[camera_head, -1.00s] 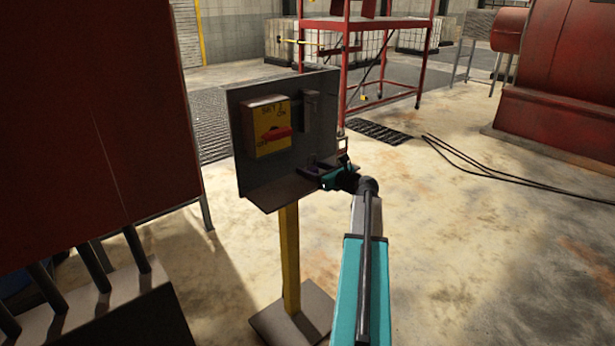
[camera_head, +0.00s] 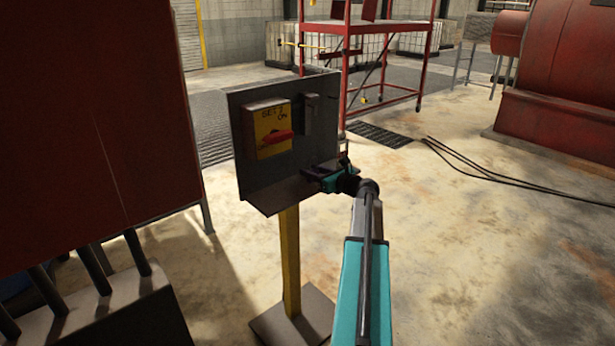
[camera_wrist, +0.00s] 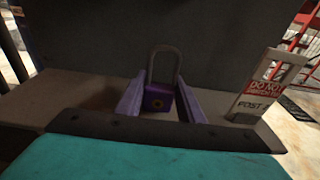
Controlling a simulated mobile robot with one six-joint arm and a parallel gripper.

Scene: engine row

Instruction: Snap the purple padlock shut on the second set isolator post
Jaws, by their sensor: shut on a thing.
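The isolator post is a grey backboard (camera_head: 262,172) with a small shelf on a yellow post (camera_head: 290,260). It carries a yellow box (camera_head: 271,118) lettered "SET 2" with a red handle (camera_head: 278,136). My gripper (camera_head: 318,174) is low at the shelf's right end, in front of the backboard. In the wrist view my gripper (camera_wrist: 159,102) is shut on the purple padlock (camera_wrist: 159,98), one finger on each side of its body. The padlock's grey shackle (camera_wrist: 165,66) points up. I cannot tell whether the padlock touches the shelf.
A white tag (camera_wrist: 268,86) with red "DO NOT" lettering stands right of the padlock on the shelf. A slim grey fitting (camera_head: 309,114) is right of the yellow box. A large red cabinet (camera_head: 90,110) fills the left. The floor at right is open, with black cables (camera_head: 480,165).

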